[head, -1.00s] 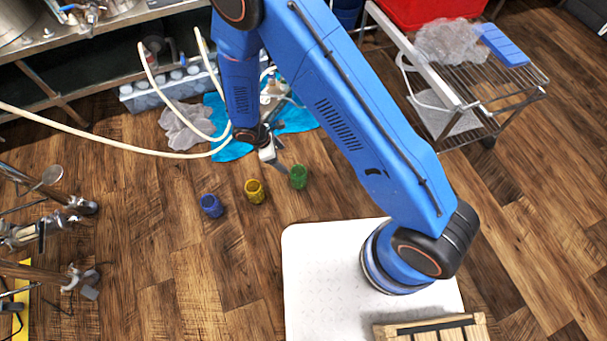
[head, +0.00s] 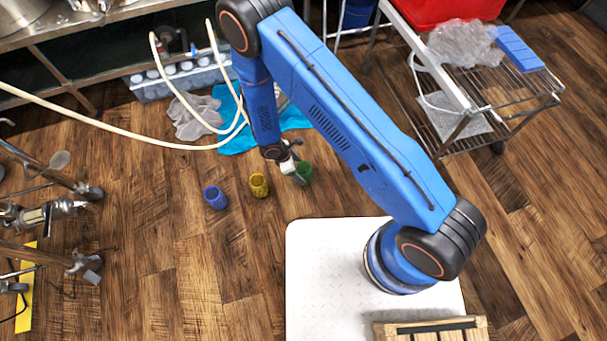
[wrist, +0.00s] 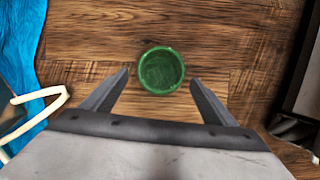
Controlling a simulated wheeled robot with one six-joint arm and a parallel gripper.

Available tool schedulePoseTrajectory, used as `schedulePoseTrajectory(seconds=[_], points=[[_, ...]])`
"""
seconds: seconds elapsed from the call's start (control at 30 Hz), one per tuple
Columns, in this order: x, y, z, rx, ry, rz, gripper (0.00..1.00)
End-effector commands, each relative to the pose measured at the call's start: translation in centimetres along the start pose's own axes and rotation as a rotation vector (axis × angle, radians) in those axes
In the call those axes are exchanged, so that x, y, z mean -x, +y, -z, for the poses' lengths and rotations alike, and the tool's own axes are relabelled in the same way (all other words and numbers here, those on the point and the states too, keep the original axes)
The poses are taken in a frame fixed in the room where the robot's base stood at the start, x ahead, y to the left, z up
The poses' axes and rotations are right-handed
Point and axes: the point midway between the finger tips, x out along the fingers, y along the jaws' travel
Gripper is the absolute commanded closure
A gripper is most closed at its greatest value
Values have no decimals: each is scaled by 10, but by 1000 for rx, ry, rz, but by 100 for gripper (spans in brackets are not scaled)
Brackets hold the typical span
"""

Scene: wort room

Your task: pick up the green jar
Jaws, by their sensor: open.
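The green jar (head: 304,172) stands upright on the wooden floor, at the right end of a row of three jars. In the wrist view I look down on its round open top (wrist: 161,70), just beyond the fingertips and about centred between them. My gripper (wrist: 158,80) is open and empty, with one finger on each side of the jar's near edge. In the head view my gripper (head: 298,174) is close beside the green jar and partly covers its left side. I cannot tell whether a finger touches it.
A yellow jar (head: 259,186) and a blue jar (head: 215,198) stand to the left. A blue cloth (head: 236,140) and white hoses (head: 110,143) lie behind. A wire-shelf cart (head: 510,95) is at the right; metal stands (head: 60,180) are at the left. Floor in front of the jars is clear.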

Motion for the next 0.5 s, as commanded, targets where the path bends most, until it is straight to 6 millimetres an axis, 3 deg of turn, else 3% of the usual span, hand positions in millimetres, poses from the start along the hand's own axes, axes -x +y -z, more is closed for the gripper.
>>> schedulePoseTrajectory(seconds=[0.27,0.5], points=[[-16,0,0,-1,0,1,20],[-47,0,0,0,-1,2,20]])
